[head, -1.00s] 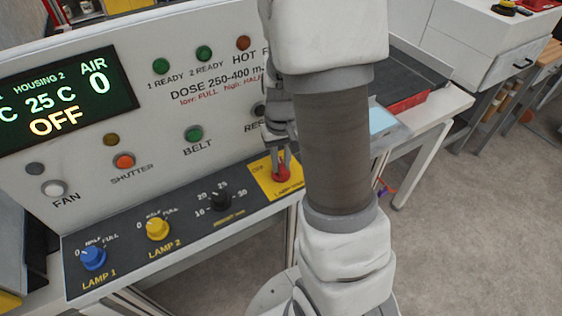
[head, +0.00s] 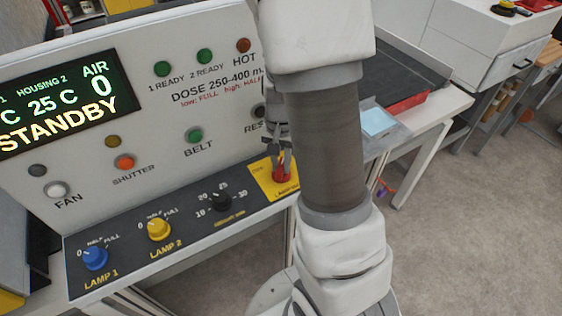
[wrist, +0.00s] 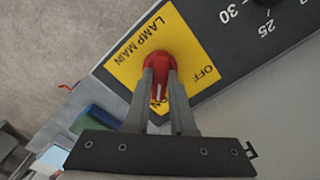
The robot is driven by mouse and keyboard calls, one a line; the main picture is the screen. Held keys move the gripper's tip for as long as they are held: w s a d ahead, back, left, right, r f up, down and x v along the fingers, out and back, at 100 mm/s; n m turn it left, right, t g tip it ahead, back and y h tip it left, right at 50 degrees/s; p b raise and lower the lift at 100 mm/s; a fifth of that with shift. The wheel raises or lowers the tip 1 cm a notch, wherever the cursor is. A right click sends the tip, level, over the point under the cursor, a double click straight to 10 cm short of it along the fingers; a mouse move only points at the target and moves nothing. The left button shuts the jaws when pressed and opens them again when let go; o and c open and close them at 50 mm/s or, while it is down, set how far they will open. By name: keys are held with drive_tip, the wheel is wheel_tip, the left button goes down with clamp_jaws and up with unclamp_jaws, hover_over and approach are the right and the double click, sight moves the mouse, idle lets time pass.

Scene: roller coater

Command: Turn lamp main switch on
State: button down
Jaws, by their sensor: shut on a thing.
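The lamp main switch (wrist: 155,66) is a red rotary knob on a yellow plate (wrist: 198,45) with the words LAMP MAIN and OFF. In the head view the red knob (head: 284,176) sits at the right end of the dark control strip, partly hidden by my gripper. My gripper (wrist: 160,72) is shut on the red knob, one finger on each side of it. The fingers hide part of the plate's lettering. The display (head: 65,105) on the panel reads HOUSING 2, 25 C, AIR 0 and STANDBY.
Left along the strip are a black dial (head: 220,200), the yellow LAMP 2 knob (head: 159,229) and the blue LAMP 1 knob (head: 95,257). Push buttons and lights, such as BELT (head: 195,135), are on the upright panel above. Open floor (head: 470,230) lies to the right.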

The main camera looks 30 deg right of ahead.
idle(0.3)
drive_tip(key=c, duration=0.8)
unclamp_jaws()
drive_tip(key=shift+o, duration=0.2)
wheel_tip(320, 180, up, 18)
drive_tip(key=shift+f, duration=0.25)
drive_tip(key=s+a+r+n+t+b, duration=0.1)
drive_tip(key=s+a+r+n+t, duration=0.2)
drive_tip(key=s+a+n+t, duration=0.2)
drive_tip(key=s+a+n, duration=0.3)
drive_tip(key=s+a, duration=0.2)
drive_tip(key=s, duration=0.2)
drive_tip(key=shift+s+a+r+n+t+b, duration=0.2)
drive_tip(key=shift+s+a+n+t+b, duration=0.1)
drive_tip(key=shift+s+n, duration=0.1)
